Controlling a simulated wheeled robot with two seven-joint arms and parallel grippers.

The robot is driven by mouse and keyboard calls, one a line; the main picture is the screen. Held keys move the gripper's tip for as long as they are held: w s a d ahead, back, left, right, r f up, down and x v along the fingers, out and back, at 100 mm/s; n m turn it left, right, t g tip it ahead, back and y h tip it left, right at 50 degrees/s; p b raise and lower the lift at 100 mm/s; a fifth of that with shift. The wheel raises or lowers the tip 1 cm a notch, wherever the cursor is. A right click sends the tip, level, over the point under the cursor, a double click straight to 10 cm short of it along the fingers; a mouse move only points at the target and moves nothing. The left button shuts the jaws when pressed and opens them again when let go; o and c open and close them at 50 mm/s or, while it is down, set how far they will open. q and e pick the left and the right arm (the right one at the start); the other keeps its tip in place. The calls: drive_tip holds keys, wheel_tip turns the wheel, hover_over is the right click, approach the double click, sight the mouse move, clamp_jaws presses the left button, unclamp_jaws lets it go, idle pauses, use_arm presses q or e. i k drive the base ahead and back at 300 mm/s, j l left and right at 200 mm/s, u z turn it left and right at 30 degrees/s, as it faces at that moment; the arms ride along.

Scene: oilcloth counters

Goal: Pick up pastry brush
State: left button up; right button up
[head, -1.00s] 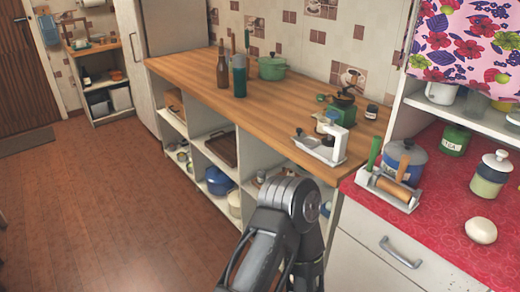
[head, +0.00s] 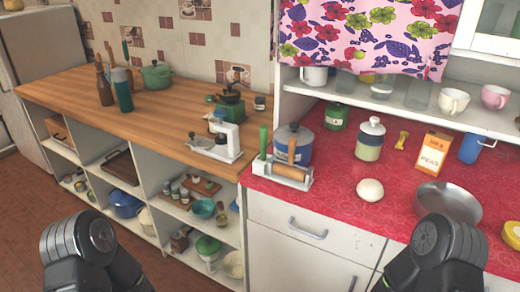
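I cannot make out a pastry brush for certain. An upright green handle (head: 263,141) stands at the left end of a white holder (head: 300,183) on the red counter; its lower end is hidden, so I cannot tell what tool it is. A wooden rolling pin (head: 289,171) lies in the same holder. Only dark links of my two arms show at the bottom left and bottom right. Both grippers are out of view.
The wooden counter (head: 160,118) at left has bare stretches.

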sight(263, 129)
drive_tip(key=z, duration=1.8)
drive_tip(key=u, duration=1.3)
drive_tip(key=z, duration=0.6)
drive_tip(key=j+z, duration=0.35)
drive_tip(key=k+j+z, duration=0.15)
drive_tip(key=j+z, duration=0.2)
drive_tip(key=j, duration=0.15)
drive_tip(key=k+j+z, duration=0.1)
drive_tip(key=j+z, duration=0.25)
drive_tip(key=k+j, duration=0.15)
drive_tip(key=j, duration=0.2)
drive_tip(key=k+j, duration=0.1)
drive_tip(key=j, duration=0.2)
drive_tip(key=k+j, duration=0.15)
drive_tip(key=j, duration=0.2)
